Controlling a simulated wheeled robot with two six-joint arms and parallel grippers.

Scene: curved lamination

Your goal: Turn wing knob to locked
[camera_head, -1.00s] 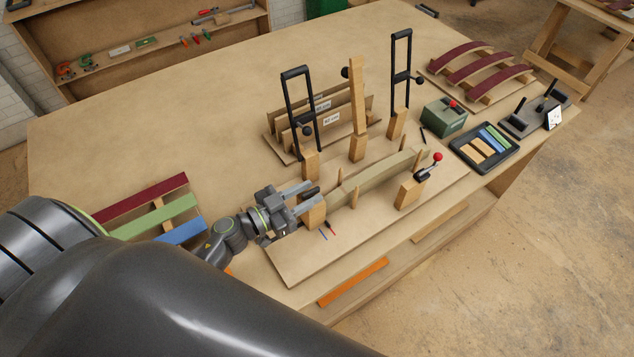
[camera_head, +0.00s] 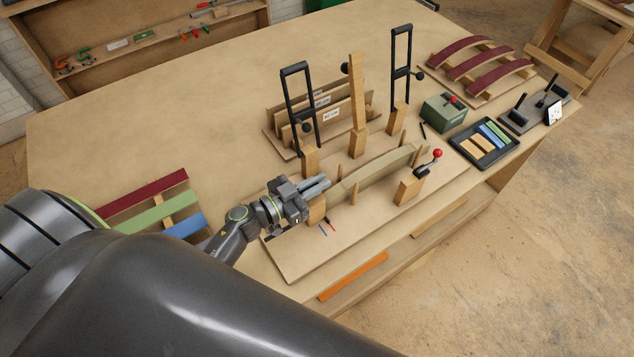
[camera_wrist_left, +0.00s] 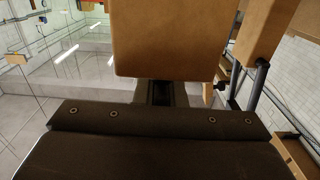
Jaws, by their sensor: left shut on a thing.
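My left gripper (camera_head: 324,185) is at the near-left wooden block (camera_head: 316,211) of the clamping jig, its fingers beside the block's top. It is shut on the wing knob, which my fingers and wrist hide in the head view. In the left wrist view a dark narrow piece (camera_wrist_left: 160,92) shows between my dark gripper body and a wooden block (camera_wrist_left: 187,40) close in front. The knob's exact angle cannot be read. A pale curved strip stack (camera_head: 375,177) runs from this block towards the right-hand block (camera_head: 408,190). My right gripper is not in view.
Two tall black frames (camera_head: 297,72) (camera_head: 401,42) and a wooden post (camera_head: 357,90) rise behind the strip. Coloured strips (camera_head: 150,203) lie left of my wrist. The table's far left is clear.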

